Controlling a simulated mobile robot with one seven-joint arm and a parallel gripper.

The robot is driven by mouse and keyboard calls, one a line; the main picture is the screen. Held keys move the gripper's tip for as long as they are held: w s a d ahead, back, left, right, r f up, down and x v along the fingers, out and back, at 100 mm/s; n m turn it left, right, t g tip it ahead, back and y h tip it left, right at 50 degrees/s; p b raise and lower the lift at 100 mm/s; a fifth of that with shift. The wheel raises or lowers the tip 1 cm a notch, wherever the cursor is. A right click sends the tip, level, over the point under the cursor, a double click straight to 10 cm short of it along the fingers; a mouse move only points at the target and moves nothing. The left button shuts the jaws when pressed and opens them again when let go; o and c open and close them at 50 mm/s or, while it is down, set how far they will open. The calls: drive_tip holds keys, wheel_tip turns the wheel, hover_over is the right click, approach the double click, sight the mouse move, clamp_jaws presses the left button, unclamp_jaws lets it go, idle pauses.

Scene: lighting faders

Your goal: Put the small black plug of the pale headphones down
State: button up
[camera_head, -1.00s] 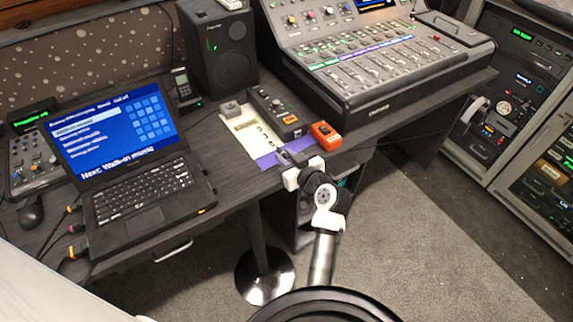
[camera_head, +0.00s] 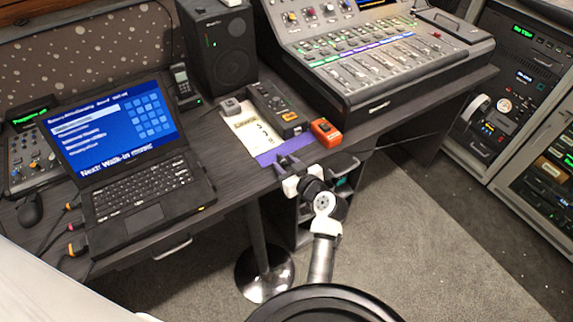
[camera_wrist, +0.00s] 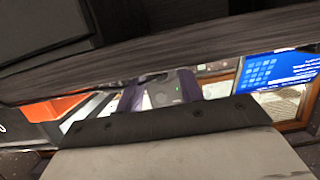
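My gripper (camera_head: 287,162) is at the front edge of the desk, beside the purple end of a paper sheet. In the wrist view, its two purple fingers (camera_wrist: 160,84) stand apart with a gap between them. A small dark shape (camera_wrist: 152,77) shows near the fingertips; I cannot tell whether it is the black plug. Pale headphones (camera_head: 478,108) hang on the front of the equipment rack at the right. A thin dark cord (camera_head: 385,147) runs from that side toward the desk edge near my gripper. The plug is not clearly visible in the head view.
An orange box (camera_head: 326,132) and a dark grey device (camera_head: 277,108) lie near my gripper beside the pale sheet (camera_head: 245,128). A laptop (camera_head: 130,190) stands left, a mixing console (camera_head: 385,70) behind right. The purple strip (camera_head: 285,150) is mostly bare.

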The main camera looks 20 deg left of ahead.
drive_tip(key=shift+o, duration=0.2)
drive_tip(key=shift+r, duration=0.1)
drive_tip(key=shift+r+p, duration=0.2)
drive_tip(key=shift+p, duration=0.15)
drive_tip(key=b+v, duration=0.3)
drive_tip(key=v, duration=0.9)
drive_tip(key=shift+b, duration=0.4)
drive_tip(key=shift+r, duration=0.15)
